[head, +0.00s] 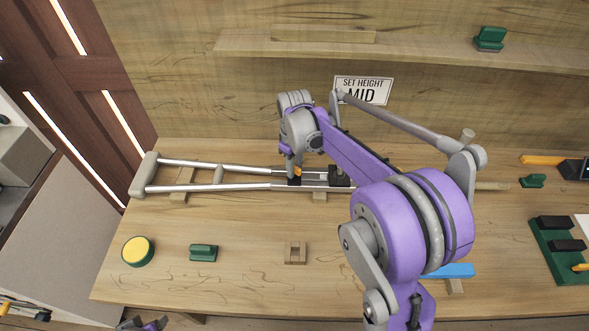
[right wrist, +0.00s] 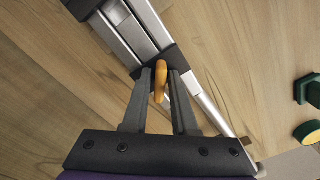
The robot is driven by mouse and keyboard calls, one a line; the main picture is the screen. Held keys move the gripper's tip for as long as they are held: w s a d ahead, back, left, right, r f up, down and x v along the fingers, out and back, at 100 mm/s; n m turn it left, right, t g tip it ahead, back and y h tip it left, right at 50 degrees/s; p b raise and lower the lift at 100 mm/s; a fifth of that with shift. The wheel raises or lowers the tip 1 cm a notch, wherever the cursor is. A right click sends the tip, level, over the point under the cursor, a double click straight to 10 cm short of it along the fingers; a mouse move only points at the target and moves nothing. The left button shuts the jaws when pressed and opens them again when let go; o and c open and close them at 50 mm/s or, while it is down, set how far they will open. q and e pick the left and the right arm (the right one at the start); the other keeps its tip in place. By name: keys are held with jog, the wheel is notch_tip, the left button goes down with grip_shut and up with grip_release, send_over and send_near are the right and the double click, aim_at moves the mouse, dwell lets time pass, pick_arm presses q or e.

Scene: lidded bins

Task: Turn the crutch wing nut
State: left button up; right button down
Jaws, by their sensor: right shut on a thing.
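The crutch (head: 143,176) lies on its side along the back of the workbench, its grey pad at the left and two silver tubes running right. A dark clamp block on it carries the orange wing nut (head: 298,171). In the right wrist view the wing nut (right wrist: 160,84) stands upright between my fingers, beside the dark block on the crutch (right wrist: 124,32). My right gripper (head: 293,174) is shut on the wing nut; it also shows in the right wrist view (right wrist: 163,76). My arm hides the crutch's right part in the head view.
A sign (head: 362,90) reading "SET HEIGHT MID" is on the back wall, under a shelf (head: 430,55). A yellow-topped round thing (head: 138,251), a green block (head: 203,253) and a wooden block (head: 295,253) stand in front of the crutch. Bare bench (head: 245,280) surrounds them.

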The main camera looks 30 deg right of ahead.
jog(key=m, duration=0.4)
dwell(0.3)
jog(key=m, duration=0.4)
jog(key=c, duration=1)
grip_release()
jog(key=shift+o, duration=0.2)
jog(key=shift+r+p, duration=1.3)
jog(key=shift+r, duration=1.25)
